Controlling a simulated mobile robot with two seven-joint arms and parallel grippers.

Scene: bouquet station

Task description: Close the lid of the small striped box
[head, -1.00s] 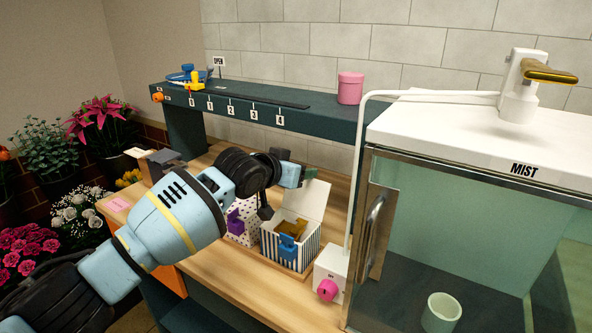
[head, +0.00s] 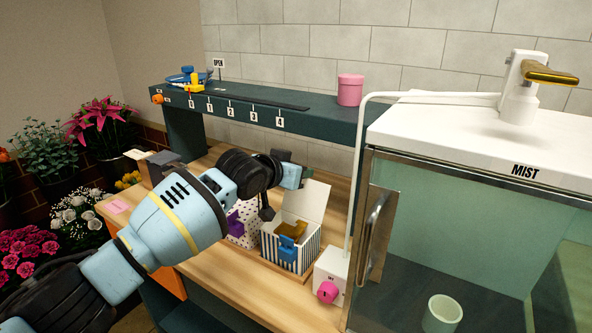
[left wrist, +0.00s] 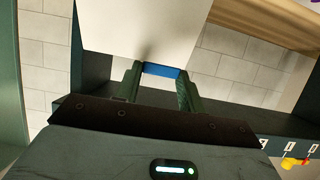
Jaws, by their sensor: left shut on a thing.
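The small striped box (head: 302,259) stands on the wooden counter, blue and white striped, with a blue latch (head: 287,248) on its front. Its white lid (head: 309,201) stands open and upright at the back. My left gripper (head: 304,177) is at the lid's top edge, its fingertips partly hidden by the lid. In the left wrist view, the gripper (left wrist: 160,79) is shut on a blue strip (left wrist: 163,70) at the edge of the white lid (left wrist: 140,30). My right gripper is not in view.
A dotted box with a purple latch (head: 235,224) stands left of the striped box, partly behind my arm. A white box with a pink knob (head: 327,291) is close on the right, beside the glass mist cabinet (head: 460,230). A dark shelf (head: 320,117) runs behind.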

